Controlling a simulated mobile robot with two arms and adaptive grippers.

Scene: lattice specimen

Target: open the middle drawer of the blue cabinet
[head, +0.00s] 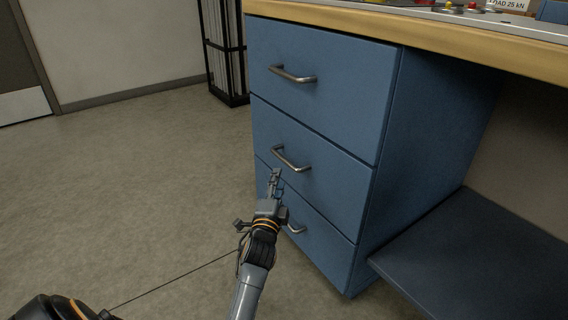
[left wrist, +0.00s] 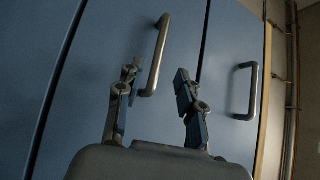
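The blue cabinet (head: 420,140) has three drawers with metal bar handles, all looking shut. The middle drawer (head: 340,170) carries its handle (head: 292,158) near the centre of its front. My left gripper (head: 276,178) is in front of the middle drawer, just below and left of that handle in the head view. In the left wrist view the left gripper (left wrist: 157,85) is open, its two fingers apart. The middle handle (left wrist: 157,60) shows in the gap beyond them; contact cannot be told. The lowest handle is partly hidden by my gripper. My right gripper is not in view.
The top drawer's handle (head: 293,74) is above; it also shows at right in the left wrist view (left wrist: 252,92). A wooden worktop (head: 480,48) overhangs the cabinet. A dark low shelf (head: 480,250) is at right. A black rack (head: 226,50) stands behind. Floor at left is clear.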

